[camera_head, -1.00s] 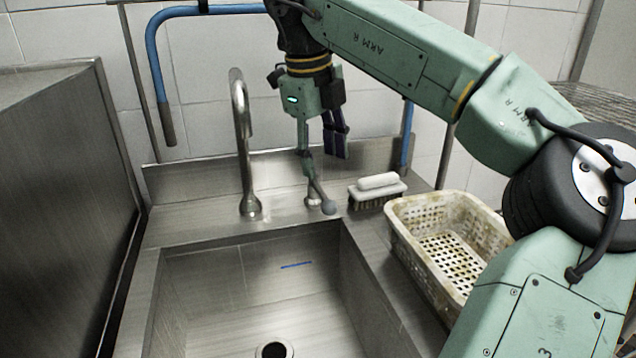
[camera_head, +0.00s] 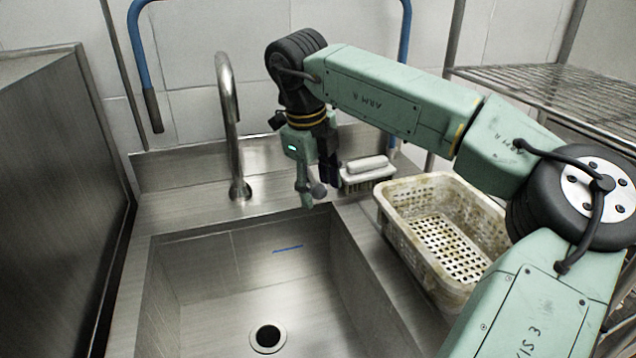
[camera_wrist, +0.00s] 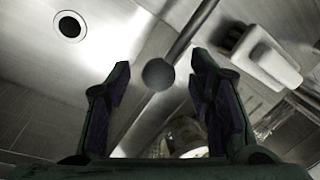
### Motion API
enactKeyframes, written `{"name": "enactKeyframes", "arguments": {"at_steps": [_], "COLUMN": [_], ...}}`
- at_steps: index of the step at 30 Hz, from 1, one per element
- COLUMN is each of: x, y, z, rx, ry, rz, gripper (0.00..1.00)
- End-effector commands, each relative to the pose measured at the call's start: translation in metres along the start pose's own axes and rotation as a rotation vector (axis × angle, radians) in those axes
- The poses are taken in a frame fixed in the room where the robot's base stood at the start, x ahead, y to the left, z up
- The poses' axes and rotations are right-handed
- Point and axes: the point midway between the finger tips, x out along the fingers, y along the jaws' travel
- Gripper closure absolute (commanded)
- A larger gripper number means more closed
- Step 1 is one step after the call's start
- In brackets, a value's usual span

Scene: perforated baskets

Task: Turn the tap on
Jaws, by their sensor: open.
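The tap's curved metal spout (camera_head: 229,125) stands upright behind the sink, left of my gripper. The tap's lever has a round grey knob (camera_head: 318,190) at its end, beside my gripper (camera_head: 316,184) in the head view. In the wrist view, the knob (camera_wrist: 158,74) appears between the two spread fingers of my gripper (camera_wrist: 160,82), with a gap on each side. The lever's rod runs from it toward the upper right. My gripper is open and holds nothing. The lever's base is hidden behind my gripper in the head view.
The steel sink (camera_head: 215,285) has a round drain (camera_head: 267,338). A white-backed brush (camera_head: 366,168) lies close right of my gripper, and it shows in the wrist view (camera_wrist: 268,58). A perforated basket (camera_head: 400,238) stands on the right ledge. A wire rack (camera_head: 545,88) is behind.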

Motion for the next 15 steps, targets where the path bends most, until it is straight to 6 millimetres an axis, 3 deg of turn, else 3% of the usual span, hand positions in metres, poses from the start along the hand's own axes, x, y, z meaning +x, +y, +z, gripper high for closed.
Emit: {"name": "enactKeyframes", "arguments": {"at_steps": [4,15], "x": [-0.0001,-0.0004], "y": [0.0000,0.0001], "z": [0.0000,0.0000], "rx": [0.000,0.000], "ry": [0.000,0.000], "rz": [0.000,0.000], "gripper": [0.52,0.77]}}
